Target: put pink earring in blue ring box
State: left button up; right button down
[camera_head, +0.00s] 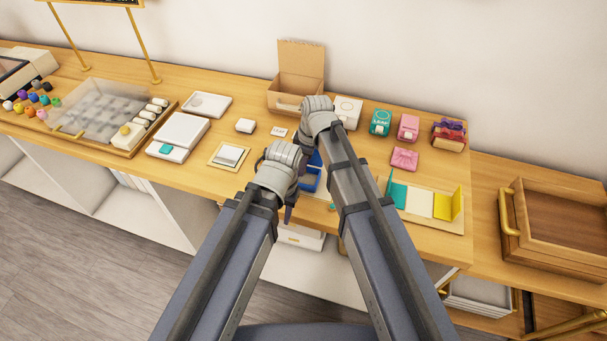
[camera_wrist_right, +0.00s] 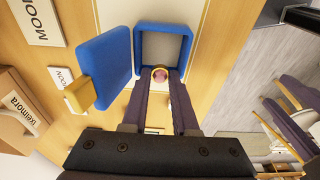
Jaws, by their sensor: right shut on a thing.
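The blue ring box shows in the right wrist view with its square base (camera_wrist_right: 186,30) open and grey inside. Its blue lid (camera_wrist_right: 103,68) is swung out to the left, with a gold tab at the corner. The pink earring (camera_wrist_right: 159,74), a small round pink piece with a gold rim, is between the tips of my right gripper (camera_wrist_right: 159,80), which is shut on it at the near edge of the base. In the head view the blue box (camera_head: 311,176) is partly hidden by my arms. My left gripper (camera_wrist_right: 281,108) is beside the box, its fingers apart and empty.
An open cardboard box (camera_head: 300,66) stands behind my grippers. Small teal (camera_head: 381,122) and pink (camera_head: 408,127) boxes stand to the right, near a tray with coloured cards (camera_head: 418,203). A wooden drawer box (camera_head: 560,220) is far right. White boxes and a clear-lidded case (camera_head: 100,104) lie left.

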jog(key=shift+f+b, duration=1.35)
jog(key=shift+f, duration=0.3)
jog(key=shift+f, duration=0.15)
jog(key=c, duration=1)
grip_release()
jog(key=shift+o, duration=0.2)
notch_tip(320, 180, up, 12)
jog(key=d+p, duration=0.2)
jog(key=p, duration=1)
jog(key=s+d+m+h, duration=0.3)
jog(key=s+m, duration=0.7)
jog(key=s, duration=0.6)
jog(key=shift+s+d+m+g, duration=0.3)
jog(key=shift+d+m+g, duration=0.05)
jog(key=shift+m+g, duration=0.05)
